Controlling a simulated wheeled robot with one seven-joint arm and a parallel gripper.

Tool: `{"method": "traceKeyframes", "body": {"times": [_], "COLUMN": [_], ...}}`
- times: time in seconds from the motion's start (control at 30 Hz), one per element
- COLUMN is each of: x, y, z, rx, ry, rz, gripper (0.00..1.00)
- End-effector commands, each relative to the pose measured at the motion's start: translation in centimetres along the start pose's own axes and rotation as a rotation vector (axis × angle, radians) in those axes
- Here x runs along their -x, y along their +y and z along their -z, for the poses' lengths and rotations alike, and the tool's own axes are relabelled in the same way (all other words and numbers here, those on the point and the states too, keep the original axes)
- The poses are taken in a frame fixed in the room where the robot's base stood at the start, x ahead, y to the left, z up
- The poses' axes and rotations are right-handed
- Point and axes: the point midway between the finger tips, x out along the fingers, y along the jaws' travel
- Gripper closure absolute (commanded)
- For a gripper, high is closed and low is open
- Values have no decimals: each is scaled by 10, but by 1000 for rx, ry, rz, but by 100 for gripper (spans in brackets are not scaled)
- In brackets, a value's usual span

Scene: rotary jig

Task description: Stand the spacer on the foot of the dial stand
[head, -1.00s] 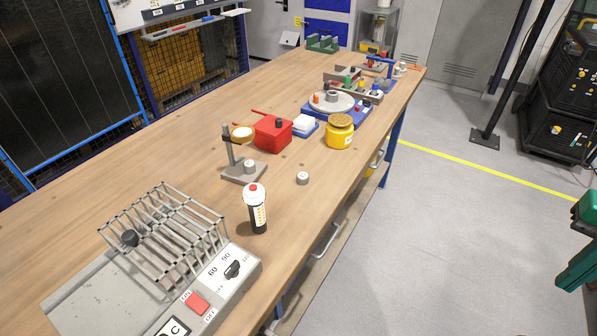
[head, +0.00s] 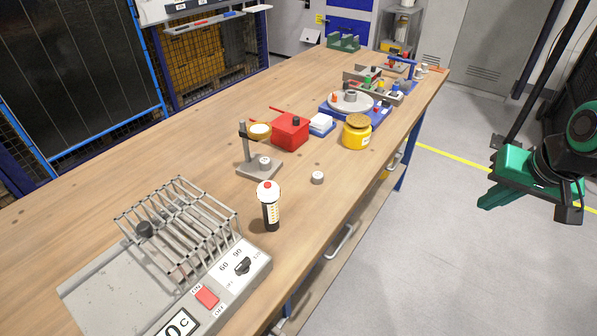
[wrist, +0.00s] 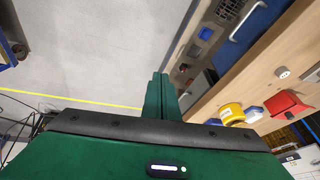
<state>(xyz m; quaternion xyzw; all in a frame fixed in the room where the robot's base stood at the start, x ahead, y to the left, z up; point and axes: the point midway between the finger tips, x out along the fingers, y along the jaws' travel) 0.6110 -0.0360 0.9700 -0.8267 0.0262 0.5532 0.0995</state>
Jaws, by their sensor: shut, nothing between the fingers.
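A small grey round piece (head: 265,161) sits on the foot under the dial. My green gripper (head: 487,200) is at the right over the floor, well away from the bench objects. In the wrist view its fingers (wrist: 160,88) are together and empty.
A black-and-white bottle with a red cap (head: 269,207) stands in front of the spacer. A wire rack on a grey heater unit (head: 215,290) is at front left. A yellow jar (head: 356,133) and red box (head: 290,131) are behind. Bench around the spacer is clear.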

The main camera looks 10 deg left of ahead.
Motion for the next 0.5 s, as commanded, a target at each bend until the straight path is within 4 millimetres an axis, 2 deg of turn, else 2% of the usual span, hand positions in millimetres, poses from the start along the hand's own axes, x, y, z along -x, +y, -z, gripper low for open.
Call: {"method": "traceKeyframes", "body": {"times": [0.03,0.13,0.23,0.4,0.5], "x": [-14,-38,-61,-90,-100], "y": [-28,-82,-137,-226,-273], "z": [5,12,11,-4,-17], "rx": [-7,-88,-231,-557,-777], "ry": [9,21,-8,-143,-265], "rz": [49,164,292,507,616], "gripper": [100,100,100,100,100]}}
